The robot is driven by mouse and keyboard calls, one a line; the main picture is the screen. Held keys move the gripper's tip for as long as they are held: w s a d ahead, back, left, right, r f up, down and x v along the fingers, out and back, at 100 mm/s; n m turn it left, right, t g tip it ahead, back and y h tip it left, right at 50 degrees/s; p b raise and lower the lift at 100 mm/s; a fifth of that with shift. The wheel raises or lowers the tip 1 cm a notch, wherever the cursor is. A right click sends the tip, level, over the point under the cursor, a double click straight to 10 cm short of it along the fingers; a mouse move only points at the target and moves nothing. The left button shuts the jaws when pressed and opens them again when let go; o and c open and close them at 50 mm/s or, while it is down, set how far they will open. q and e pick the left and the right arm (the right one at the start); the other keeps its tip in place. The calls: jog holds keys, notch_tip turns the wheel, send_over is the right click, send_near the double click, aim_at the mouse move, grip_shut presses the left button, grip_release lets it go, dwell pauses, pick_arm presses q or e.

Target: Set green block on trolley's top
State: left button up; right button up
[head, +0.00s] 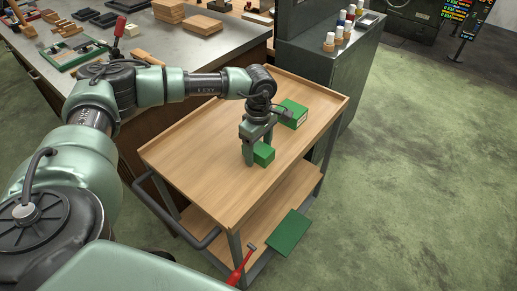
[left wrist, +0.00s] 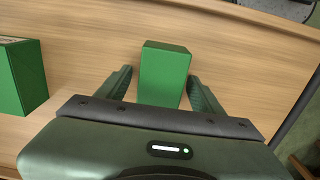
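The green block (head: 264,154) is on the trolley's wooden top (head: 205,150), near the middle. My left gripper (head: 258,156) points down over it, with one finger on each side. In the left wrist view the green block (left wrist: 163,75) stands between the two fingers of my left gripper (left wrist: 160,80). Narrow gaps show between the block and the fingers, so the gripper looks open. The block appears to rest on the top; its underside is hidden. My right gripper is in neither view.
A larger green box (head: 293,114) with a white label stands on the trolley top, farther back; it shows in the left wrist view (left wrist: 22,75). A flat green item (head: 289,233) and a red-handled tool (head: 240,268) are low down by the lower shelf. A workbench (head: 215,45) stands behind.

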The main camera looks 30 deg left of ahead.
aim_at(259, 147)
pick_arm(q)
jog(key=shift+r, duration=0.2)
notch_tip(259, 147, up, 12)
jog(key=b, duration=0.1)
dwell(0.4)
